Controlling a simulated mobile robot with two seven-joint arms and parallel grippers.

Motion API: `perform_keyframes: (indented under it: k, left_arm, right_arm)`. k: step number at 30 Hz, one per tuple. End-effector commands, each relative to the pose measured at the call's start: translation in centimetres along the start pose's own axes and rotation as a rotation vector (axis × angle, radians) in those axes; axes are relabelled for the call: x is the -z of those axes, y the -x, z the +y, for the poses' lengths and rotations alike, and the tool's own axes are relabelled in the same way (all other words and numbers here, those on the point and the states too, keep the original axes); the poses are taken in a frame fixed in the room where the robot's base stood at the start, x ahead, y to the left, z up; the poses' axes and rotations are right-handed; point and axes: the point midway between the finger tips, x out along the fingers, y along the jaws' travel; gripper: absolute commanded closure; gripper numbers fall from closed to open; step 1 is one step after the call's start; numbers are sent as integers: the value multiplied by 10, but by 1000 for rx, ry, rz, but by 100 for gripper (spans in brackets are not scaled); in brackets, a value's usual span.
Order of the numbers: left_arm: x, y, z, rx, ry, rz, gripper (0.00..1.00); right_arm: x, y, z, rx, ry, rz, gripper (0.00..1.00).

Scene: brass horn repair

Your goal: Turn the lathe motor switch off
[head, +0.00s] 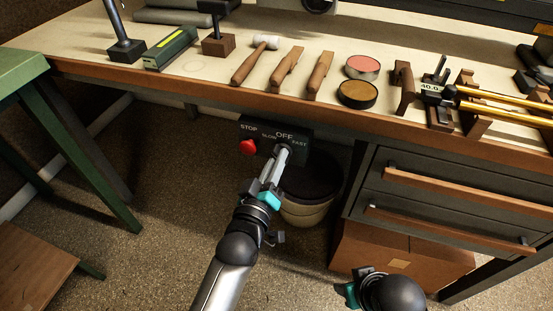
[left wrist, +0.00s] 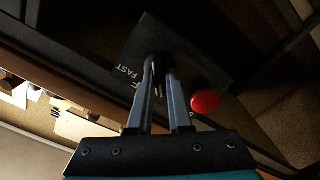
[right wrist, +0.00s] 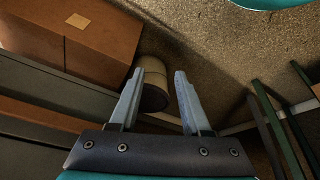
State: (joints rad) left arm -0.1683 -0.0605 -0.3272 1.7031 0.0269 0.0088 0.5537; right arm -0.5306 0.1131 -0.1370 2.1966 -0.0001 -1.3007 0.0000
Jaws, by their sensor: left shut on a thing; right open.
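The dark switch box (head: 300,135) hangs under the front edge of the bench, with a red stop button (head: 248,147) at its left and the words STOP, SLOW, OFF and FAST. My left gripper (head: 284,154) is at the front of the box, below the word OFF, shut on the switch lever, which its fingers mostly hide. In the left wrist view the fingers (left wrist: 160,75) meet the box face (left wrist: 190,55) beside the red button (left wrist: 205,101). I cannot tell which word the lever points to. My right gripper (right wrist: 157,88) is open and empty, low in front of the drawers.
The wooden bench top (head: 215,90) holds several tools and two round tins. A bin (head: 306,212) stands under the bench behind my left gripper. Drawers (head: 440,195) and a cardboard box (head: 400,250) are at the right. A green stand (head: 85,150) is at the left.

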Motion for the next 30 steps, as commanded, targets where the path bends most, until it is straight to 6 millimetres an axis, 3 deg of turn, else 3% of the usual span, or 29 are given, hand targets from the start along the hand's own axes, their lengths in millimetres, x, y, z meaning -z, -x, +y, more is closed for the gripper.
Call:
perform_keyframes:
  k: [2, 8, 18, 30]
  left_arm:
    - [0, 0, 0, 0, -16, -1, 100]
    - [2, 0, 2, 1, -105, -1, 100]
    - [2, 0, 3, 1, -357, -1, 100]
    - [0, 0, 3, 1, -613, 0, 100]
  right_arm:
    - [0, 1, 0, 0, 0, 0, 52]
    - [-15, -22, -2, 4, 3, -44, 52]
    - [-50, -57, -3, 6, 6, -115, 52]
    - [-79, -84, 1, 1, 11, -144, 52]
